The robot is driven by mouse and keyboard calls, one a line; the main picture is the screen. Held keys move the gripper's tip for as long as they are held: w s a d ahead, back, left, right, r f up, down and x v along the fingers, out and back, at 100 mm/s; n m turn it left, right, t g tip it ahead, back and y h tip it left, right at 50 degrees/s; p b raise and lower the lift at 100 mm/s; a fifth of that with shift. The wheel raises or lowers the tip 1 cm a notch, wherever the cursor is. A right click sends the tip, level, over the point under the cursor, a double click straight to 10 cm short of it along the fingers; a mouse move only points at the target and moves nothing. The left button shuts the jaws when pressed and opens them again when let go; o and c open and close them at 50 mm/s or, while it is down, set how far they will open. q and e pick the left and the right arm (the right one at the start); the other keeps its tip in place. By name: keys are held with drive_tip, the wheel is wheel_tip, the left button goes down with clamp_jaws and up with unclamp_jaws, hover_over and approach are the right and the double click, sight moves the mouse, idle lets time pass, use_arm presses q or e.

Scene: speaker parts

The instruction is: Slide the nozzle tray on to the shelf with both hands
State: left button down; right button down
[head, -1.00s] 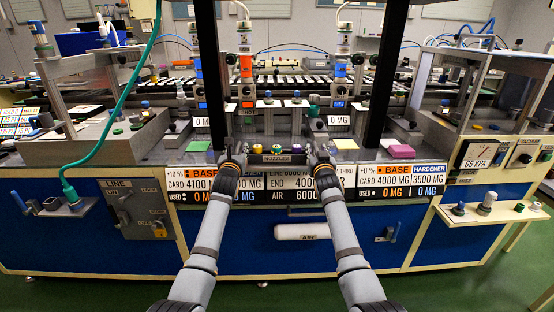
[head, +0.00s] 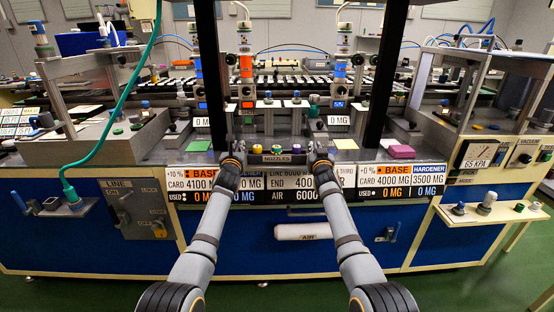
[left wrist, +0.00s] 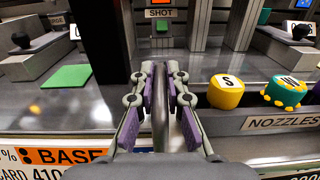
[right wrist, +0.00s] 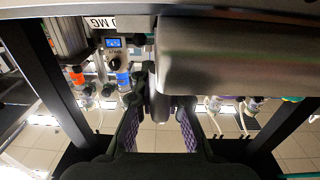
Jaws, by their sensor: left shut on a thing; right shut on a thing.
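The nozzle tray (head: 284,158) is a grey tray with a NOZZLES label on its front, at bench height in the middle of the head view. Yellow, purple and green caps stand in it. My left gripper (head: 236,154) is shut on its left end; in the left wrist view the fingers (left wrist: 159,75) clasp a thin grey upright part beside the tray (left wrist: 252,124). A yellow cap marked S (left wrist: 226,92) and a teal cap (left wrist: 285,92) show there. My right gripper (head: 319,155) is shut on the right end; in the right wrist view its fingers (right wrist: 161,92) flank a grey part.
Two black uprights (head: 211,75) (head: 384,75) stand beside the tray. Dispensers with orange (head: 246,65) and blue displays stand behind it. A green pad (head: 200,146) and a pink block (head: 402,151) lie on the bench. Counter panels (head: 402,182) hang along the front edge.

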use_arm(q)
drive_tip(key=shift+r, duration=0.1)
use_arm(e)
drive_tip(key=shift+r, duration=0.15)
